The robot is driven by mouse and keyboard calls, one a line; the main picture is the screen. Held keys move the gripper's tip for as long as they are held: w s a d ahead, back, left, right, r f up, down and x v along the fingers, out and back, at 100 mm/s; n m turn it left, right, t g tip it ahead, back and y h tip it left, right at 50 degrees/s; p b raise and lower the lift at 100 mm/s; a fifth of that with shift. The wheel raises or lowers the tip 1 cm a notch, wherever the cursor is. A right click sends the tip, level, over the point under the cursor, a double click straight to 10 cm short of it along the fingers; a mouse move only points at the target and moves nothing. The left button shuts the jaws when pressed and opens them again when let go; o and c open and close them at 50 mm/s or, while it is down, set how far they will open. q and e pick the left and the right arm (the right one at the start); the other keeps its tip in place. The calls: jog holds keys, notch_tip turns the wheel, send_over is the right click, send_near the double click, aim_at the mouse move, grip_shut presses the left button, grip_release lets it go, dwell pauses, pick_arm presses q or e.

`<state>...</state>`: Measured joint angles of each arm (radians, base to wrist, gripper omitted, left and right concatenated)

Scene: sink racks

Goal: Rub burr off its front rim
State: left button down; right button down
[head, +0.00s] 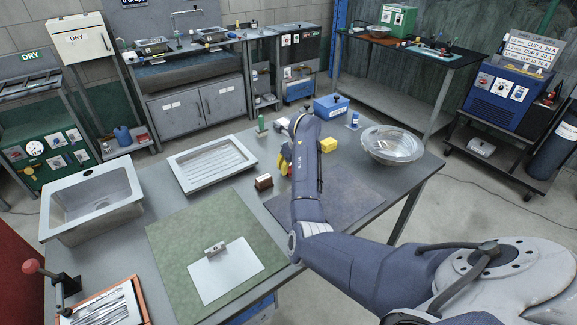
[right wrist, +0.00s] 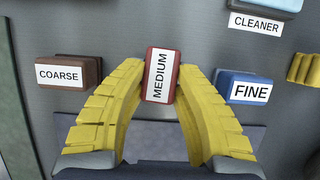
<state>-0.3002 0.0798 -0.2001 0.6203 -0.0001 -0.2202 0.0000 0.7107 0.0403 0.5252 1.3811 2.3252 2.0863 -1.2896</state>
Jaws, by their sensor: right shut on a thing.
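My right gripper (head: 284,165) is over the bench in the head view, partly hidden by my arm. In the right wrist view its yellow fingers are closed on the dark red block labelled MEDIUM (right wrist: 160,76). A brown block labelled COARSE (right wrist: 68,74) sits left of the fingers; a brown block also shows in the head view (head: 264,182). A blue block labelled FINE (right wrist: 244,87) sits to the right. A grey sink basin (head: 101,222) stands at the bench's left end. A ribbed draining tray (head: 212,165) lies behind the green mat. No burr can be made out. My left gripper is out of view.
A green mat (head: 170,235) with a white clipboard sheet (head: 226,271) covers the front middle.

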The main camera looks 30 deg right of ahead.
jog(key=shift+f, duration=0.1)
jog(key=c, duration=1)
grip_release()
jog(key=shift+c, duration=0.2)
jog(key=v, duration=1.2)
